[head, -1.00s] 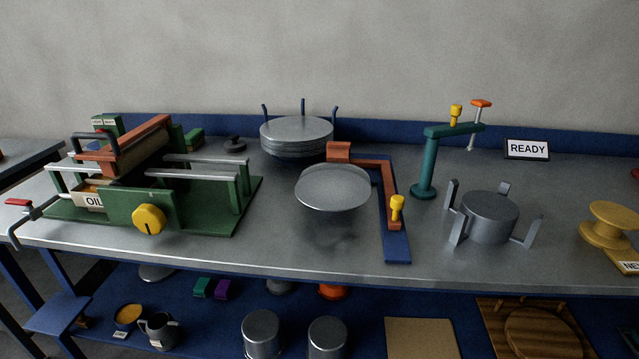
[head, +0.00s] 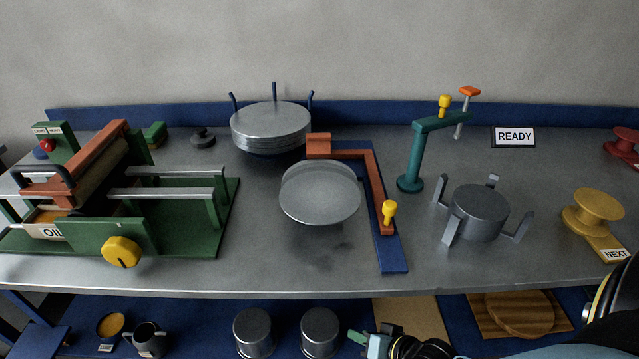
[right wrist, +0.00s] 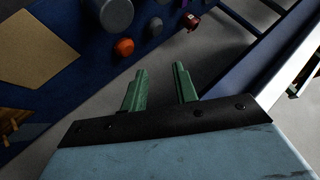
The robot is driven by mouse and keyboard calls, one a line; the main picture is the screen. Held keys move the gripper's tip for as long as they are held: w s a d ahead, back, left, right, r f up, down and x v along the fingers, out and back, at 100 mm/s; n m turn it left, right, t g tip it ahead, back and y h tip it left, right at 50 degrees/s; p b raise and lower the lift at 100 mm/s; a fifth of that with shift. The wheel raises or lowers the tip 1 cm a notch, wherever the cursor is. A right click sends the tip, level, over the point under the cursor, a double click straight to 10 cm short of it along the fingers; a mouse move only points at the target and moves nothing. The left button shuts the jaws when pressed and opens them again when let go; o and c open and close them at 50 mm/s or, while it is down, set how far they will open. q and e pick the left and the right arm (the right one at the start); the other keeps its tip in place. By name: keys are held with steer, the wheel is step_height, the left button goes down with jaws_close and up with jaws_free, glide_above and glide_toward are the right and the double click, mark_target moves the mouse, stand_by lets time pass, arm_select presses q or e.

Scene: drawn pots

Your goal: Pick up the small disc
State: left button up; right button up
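A single round grey metal disc (head: 320,193) is at the middle of the bench, left of the orange-and-blue angled stop (head: 375,195). A stack of similar discs (head: 271,122) sits behind it between blue prongs. I cannot tell from size which disc is the small one. My right gripper (head: 357,338) is low at the bottom of the head view, in front of the bench and well short of the discs. In the right wrist view its two green fingers (right wrist: 160,72) are apart with nothing between them. My left gripper is not in view.
A green roller machine (head: 120,200) fills the bench's left side. A teal post (head: 411,165), a grey pronged holder (head: 480,212) and a yellow spool (head: 596,208) stand to the right. The bench's front edge and lower shelf with metal pots (head: 319,330) lie near my right arm.

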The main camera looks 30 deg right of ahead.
steer(key=w+a+r+m+t+y+p, duration=0.1)
steer(key=a+r, duration=0.1)
steer(key=r, duration=0.6)
steer(key=w+a+r+m+t+y+p, duration=0.1)
steer(key=w+a+r, duration=0.1)
steer(key=r, duration=0.6)
steer(key=d+r+m+t, duration=0.1)
steer(key=d+m, duration=0.1)
steer(key=w+d+r+m+t, duration=0.1)
steer(key=d+r+m+t, duration=0.1)
steer(key=d+r+m+t+y, duration=0.1)
steer(key=d+m+t, duration=0.1)
steer(key=d, duration=0.1)
steer(key=shift+w+d+r, duration=0.1)
steer(key=shift+w+r, duration=0.05)
steer(key=shift+w, duration=0.1)
steer(key=shift+w+d+r, duration=0.15)
steer(key=shift+w+r, duration=0.05)
steer(key=shift+w, duration=0.05)
steer(key=x, duration=0.7)
steer(key=shift+w+r, duration=0.1)
steer(key=shift+w, duration=0.1)
steer(key=shift+x, duration=2.75)
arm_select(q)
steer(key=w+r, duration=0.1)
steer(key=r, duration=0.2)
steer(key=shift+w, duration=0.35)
arm_select(e)
steer(key=shift+d, duration=0.1)
jaws_close()
